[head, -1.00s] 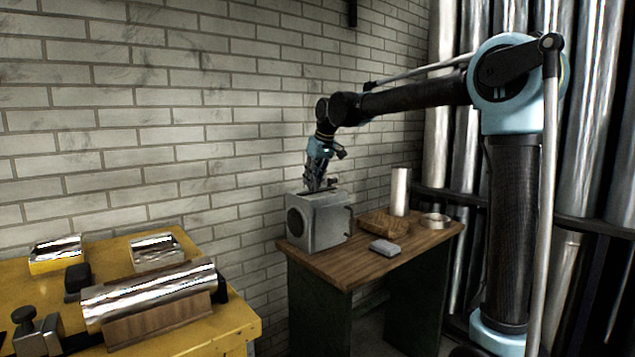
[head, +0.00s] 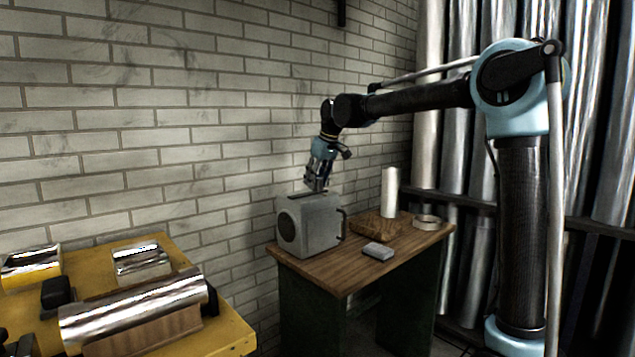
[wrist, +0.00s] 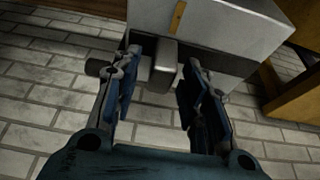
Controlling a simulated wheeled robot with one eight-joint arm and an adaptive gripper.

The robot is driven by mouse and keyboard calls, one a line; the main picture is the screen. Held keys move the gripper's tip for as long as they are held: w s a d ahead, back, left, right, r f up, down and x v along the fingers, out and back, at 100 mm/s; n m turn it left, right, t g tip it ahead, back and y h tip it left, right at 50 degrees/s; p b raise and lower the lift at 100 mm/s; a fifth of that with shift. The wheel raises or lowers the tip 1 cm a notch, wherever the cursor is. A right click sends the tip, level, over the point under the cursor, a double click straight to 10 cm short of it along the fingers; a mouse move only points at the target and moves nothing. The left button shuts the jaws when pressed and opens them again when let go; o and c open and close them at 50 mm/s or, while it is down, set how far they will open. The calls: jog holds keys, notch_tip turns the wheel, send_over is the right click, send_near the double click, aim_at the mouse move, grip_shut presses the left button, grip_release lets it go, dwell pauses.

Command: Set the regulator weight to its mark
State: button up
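The grey regulator box (head: 310,224) stands on the wooden bench top, with a round dark disc on one face. Its pale top fills the upper wrist view (wrist: 225,30), with a short brass-coloured strip (wrist: 179,17) that looks like the mark. A small grey block (wrist: 165,64), seemingly the weight, shows at the box's edge in the wrist view. My gripper (head: 317,186) is above the box top. In the wrist view my gripper (wrist: 163,75) is open, its fingers on either side of the block with gaps visible. Whether the fingertips are level with the block is unclear.
On the bench (head: 340,279) are a brown tray (head: 372,228), a small grey block (head: 378,251), a pale upright cylinder (head: 389,192) and a ring (head: 427,222). A yellow table (head: 225,335) with metal pipe pieces is at left. A brick wall is behind.

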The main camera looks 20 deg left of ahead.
jog(key=v, duration=1.2)
dwell(0.3)
